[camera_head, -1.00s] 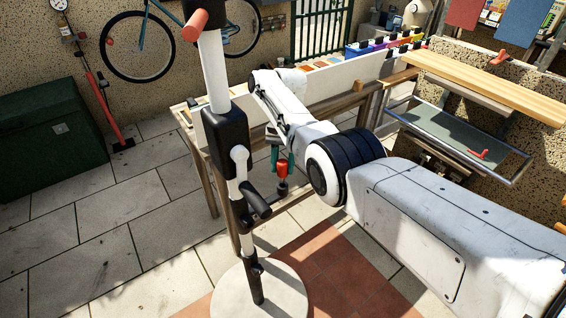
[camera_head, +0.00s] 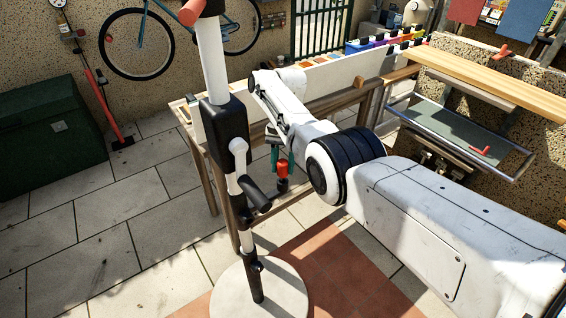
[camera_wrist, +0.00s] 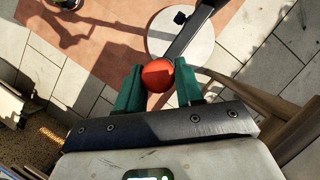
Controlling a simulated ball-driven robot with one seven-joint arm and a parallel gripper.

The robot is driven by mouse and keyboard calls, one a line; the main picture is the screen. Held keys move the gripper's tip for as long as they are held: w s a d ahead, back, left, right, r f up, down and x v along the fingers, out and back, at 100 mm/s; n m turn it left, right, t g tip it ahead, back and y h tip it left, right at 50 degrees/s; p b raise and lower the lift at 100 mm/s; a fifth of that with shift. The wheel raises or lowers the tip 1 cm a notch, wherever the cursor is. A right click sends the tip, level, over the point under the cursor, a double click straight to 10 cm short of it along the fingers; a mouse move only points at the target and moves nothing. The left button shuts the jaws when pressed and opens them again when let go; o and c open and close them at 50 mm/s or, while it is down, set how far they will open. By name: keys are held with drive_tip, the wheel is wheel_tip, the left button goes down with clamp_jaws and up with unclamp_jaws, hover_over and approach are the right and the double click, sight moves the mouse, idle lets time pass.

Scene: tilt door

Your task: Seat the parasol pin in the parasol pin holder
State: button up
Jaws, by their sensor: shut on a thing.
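My gripper (camera_wrist: 158,88) is shut on the parasol pin, whose round red head (camera_wrist: 158,75) shows between the green fingers in the wrist view. In the head view the red pin (camera_head: 282,168) hangs below my gripper (camera_head: 274,150), right of the parasol pole and apart from it in the picture. The white pole (camera_head: 210,60) has a black sleeve (camera_head: 224,130), a black angled piece (camera_head: 254,193) lower down and a round pale base (camera_head: 230,293). I cannot tell which part is the pin holder. The pin's lower end is hidden in the wrist view.
A wooden bench (camera_head: 205,175) stands behind the pole and arm. A dark green box (camera_head: 50,135) and a bicycle (camera_head: 140,45) are at the left. A metal-framed tray (camera_head: 450,125) is at the right. The paved floor (camera_head: 110,235) at left is clear.

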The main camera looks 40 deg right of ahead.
drive_tip(key=shift+f+b, duration=0.85)
drive_tip(key=shift+f, duration=0.15)
drive_tip(key=o, duration=1.1)
drive_tip(key=shift+r, duration=0.1)
